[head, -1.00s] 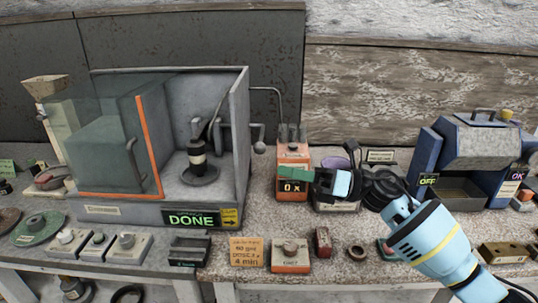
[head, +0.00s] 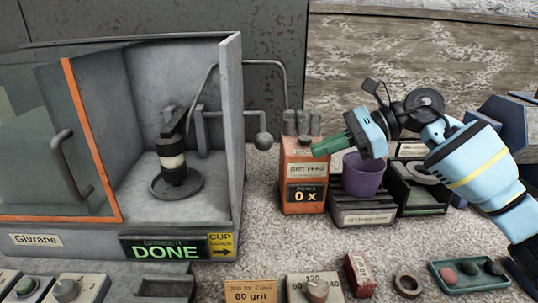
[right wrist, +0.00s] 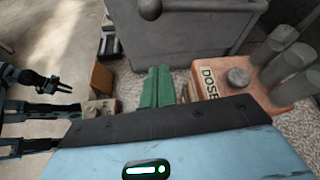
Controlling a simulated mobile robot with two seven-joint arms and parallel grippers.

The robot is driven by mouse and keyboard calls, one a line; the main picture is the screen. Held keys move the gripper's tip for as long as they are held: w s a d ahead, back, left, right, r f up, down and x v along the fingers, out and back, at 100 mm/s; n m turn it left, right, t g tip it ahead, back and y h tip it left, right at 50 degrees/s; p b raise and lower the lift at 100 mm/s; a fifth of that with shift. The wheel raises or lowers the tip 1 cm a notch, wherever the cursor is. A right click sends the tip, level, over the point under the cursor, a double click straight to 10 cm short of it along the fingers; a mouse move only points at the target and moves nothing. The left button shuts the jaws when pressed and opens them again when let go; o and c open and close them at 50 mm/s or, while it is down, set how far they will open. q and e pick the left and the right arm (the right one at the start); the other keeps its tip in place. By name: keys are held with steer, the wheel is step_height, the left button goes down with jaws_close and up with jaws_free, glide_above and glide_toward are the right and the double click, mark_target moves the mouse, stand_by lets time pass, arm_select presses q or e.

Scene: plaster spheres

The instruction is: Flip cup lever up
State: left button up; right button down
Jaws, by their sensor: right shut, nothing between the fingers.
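The cup lever (head: 263,141) is a grey rod with a ball at its end, on the right outer wall of the grey cabinet (head: 231,150). The ball hangs low, and a dark ball shows at the top of the right wrist view (right wrist: 150,8). My right gripper (head: 318,150) has green fingers, shut with nothing between them, in front of the orange dose box and right of the ball, apart from it. The fingers also show in the right wrist view (right wrist: 156,86). A dark gripper, seemingly my left (right wrist: 62,87), is small at the left there; its jaw state is unclear.
The orange dose box (head: 302,182) reads 0 x and has grey posts on top. A purple cup (head: 363,174) stands on a dark stand right of it. The cabinet's yellow sign (head: 221,244) points right, beside a green DONE display (head: 164,248). Bare counter lies below the ball.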

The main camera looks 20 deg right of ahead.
steer(key=w+a+p, duration=0.2)
steer(key=w+a, duration=0.1)
steer(key=a, duration=0.6)
steer(key=shift+f, duration=0.35)
stand_by(0.4)
